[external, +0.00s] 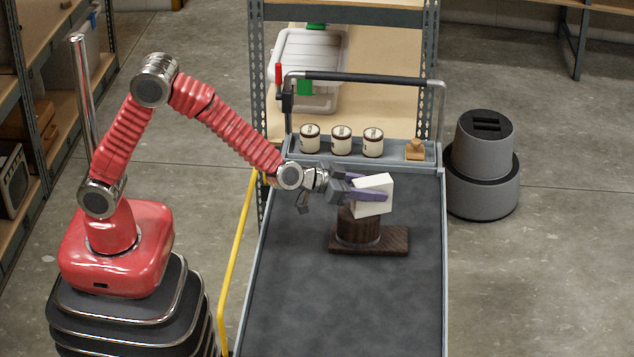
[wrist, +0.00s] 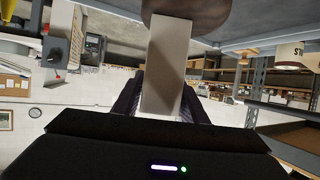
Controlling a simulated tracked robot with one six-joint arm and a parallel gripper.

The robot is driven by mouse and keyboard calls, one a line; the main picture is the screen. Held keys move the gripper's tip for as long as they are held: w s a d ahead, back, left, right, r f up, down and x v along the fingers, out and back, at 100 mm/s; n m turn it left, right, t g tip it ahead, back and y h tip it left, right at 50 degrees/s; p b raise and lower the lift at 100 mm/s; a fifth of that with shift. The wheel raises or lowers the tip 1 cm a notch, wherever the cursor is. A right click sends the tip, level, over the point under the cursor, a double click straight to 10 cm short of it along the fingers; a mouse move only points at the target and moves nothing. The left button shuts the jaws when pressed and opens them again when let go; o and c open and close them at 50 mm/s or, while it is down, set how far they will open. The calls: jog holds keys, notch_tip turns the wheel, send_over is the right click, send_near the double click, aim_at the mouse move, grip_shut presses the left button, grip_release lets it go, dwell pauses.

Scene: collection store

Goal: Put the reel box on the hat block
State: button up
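The reel box (external: 374,183) is a small off-white box, held slightly tilted at the top of the hat block. The hat block (external: 357,229) is a dark brown wooden cylinder on a rectangular base, standing on the cart. My gripper (external: 368,195) has its purple fingers on either side of the box and looks shut on it. In the wrist view the box (wrist: 165,70) sits between the dark fingers, and the brown block (wrist: 185,7) shows at its far end. I cannot tell whether the box touches the block's top, which the box partly hides.
The cart's dark top (external: 340,300) is clear in front of the block. Several white canisters (external: 341,140) and a small wooden piece (external: 415,150) stand on the tray at the back. A black push handle (external: 365,78) rises behind them. A grey round bin (external: 484,165) stands right.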

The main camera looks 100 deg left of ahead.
jog(key=shift+o, duration=1.4)
jog(key=shift+r, duration=0.15)
jog(key=v, duration=1.2)
jog(key=shift+d, duration=0.1)
